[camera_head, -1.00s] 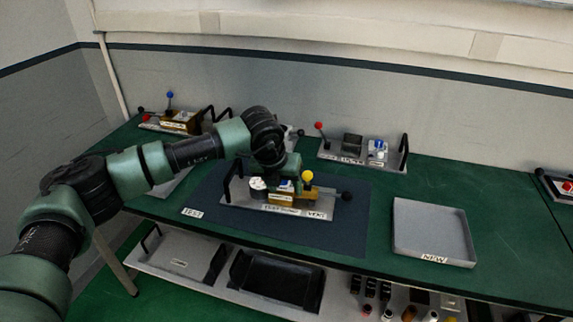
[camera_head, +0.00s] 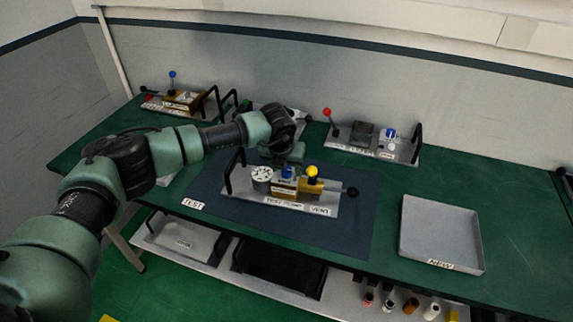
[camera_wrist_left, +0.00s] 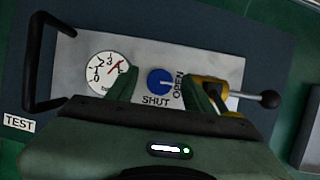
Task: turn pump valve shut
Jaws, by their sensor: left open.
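The pump unit (camera_head: 238,197) is a grey plate on the dark mat, labelled TEST PUMP and VENT. Its blue valve knob (camera_head: 288,172) stands between a round white gauge (camera_head: 262,174) and a yellow part with a yellow ball (camera_head: 311,171). In the left wrist view, the blue knob (camera_wrist_left: 160,81) has SHUT printed below it and OPEN at its right; its pale mark points right, towards OPEN. My left gripper (camera_wrist_left: 162,86) is open, its fingers on either side of the knob with gaps showing. Its height above the knob is unclear. The gauge needle (camera_wrist_left: 115,68) points up-right.
A black handle (camera_wrist_left: 45,62) rises at the plate's left end, and a black-ball lever (camera_wrist_left: 268,99) sticks out right. An empty grey tray (camera_head: 440,232) labelled NEW stands right. Other units stand at the back, one with a red-ball lever (camera_head: 327,112). A shelf below holds trays and small bottles.

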